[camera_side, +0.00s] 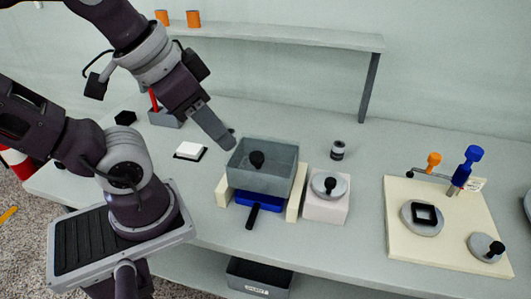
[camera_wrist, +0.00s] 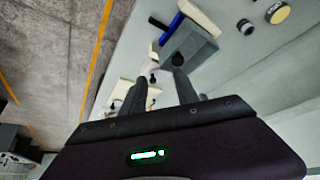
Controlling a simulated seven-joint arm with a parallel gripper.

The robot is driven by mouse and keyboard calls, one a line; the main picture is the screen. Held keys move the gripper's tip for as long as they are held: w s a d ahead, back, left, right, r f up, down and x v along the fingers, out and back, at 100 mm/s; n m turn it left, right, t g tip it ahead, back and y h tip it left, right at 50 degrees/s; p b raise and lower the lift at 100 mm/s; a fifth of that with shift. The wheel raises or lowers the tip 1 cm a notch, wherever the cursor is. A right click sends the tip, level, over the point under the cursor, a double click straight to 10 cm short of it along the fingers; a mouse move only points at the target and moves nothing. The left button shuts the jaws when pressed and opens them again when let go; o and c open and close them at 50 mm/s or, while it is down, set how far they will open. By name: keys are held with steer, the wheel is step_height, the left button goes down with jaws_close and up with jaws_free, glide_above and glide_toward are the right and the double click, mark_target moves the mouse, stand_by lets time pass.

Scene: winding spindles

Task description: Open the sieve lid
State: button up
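A grey box (camera_side: 283,181) sits on cream rails, with a black knob (camera_side: 257,159) standing up inside its rim. It also shows in the wrist view (camera_wrist: 199,50). A blue tray (camera_side: 262,201) with a black handle (camera_side: 253,216) is under the box. I cannot tell for certain which part is the sieve lid.
A white pad on a black base (camera_side: 190,150) lies left of the box. A small dark-and-light cylinder (camera_side: 337,150) stands behind the white block. A cream board (camera_side: 448,241) with round pieces and blue and orange handles is at right. A shelf (camera_side: 290,36) runs along the back.

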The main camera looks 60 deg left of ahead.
steer(key=shift+o, duration=1.1)
steer(key=shift+w, duration=0.2)
steer(key=n+g, duration=0.6)
glide_above(257, 156)
steer(key=shift+y, duration=0.4)
steer(key=f, duration=0.5)
steer(key=shift+d+f, duration=0.2)
steer(key=shift+f, duration=0.2)
steer(key=f, duration=0.7)
steer(key=shift+s+a+f, duration=0.1)
steer(key=shift+a+f, duration=0.1)
steer(key=shift+a, duration=0.05)
steer(key=shift+c, duration=0.2)
jaws_close()
